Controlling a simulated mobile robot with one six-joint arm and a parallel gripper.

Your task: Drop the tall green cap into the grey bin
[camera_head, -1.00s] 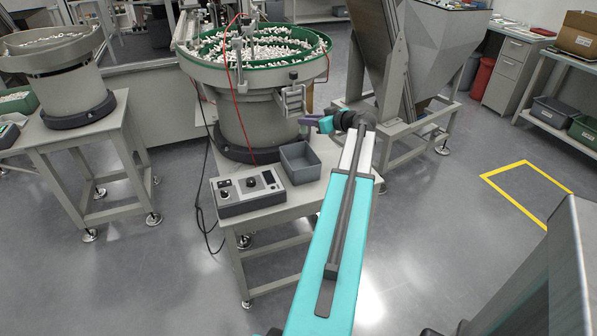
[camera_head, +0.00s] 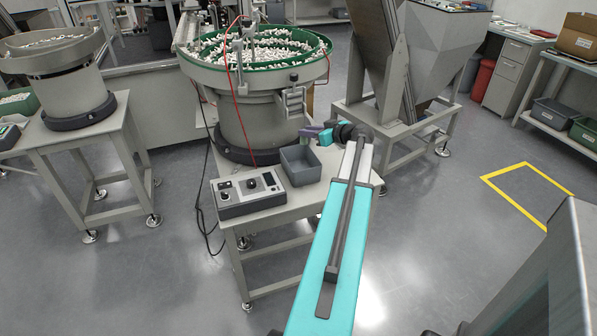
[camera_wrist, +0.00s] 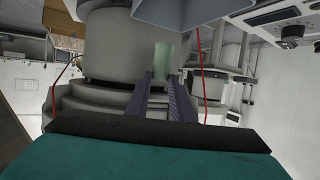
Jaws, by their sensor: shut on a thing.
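The tall green cap (camera_wrist: 163,57) is pale green and shows in the wrist view between the tips of my gripper's purple fingers. My gripper (camera_wrist: 161,78) is shut on it. In the head view my gripper (camera_head: 308,134) is above and slightly right of the grey bin's far side; the cap is too small there to make out clearly. The grey bin (camera_head: 302,175) is an open, square box on the bench, in front of the bowl feeder. Its inside looks empty from here.
A control box (camera_head: 248,193) with knobs stands left of the bin on the bench (camera_head: 290,216). The bowl feeder (camera_head: 245,120), full of white parts, rises close behind the bin. A hopper stand (camera_head: 425,110) is to the right.

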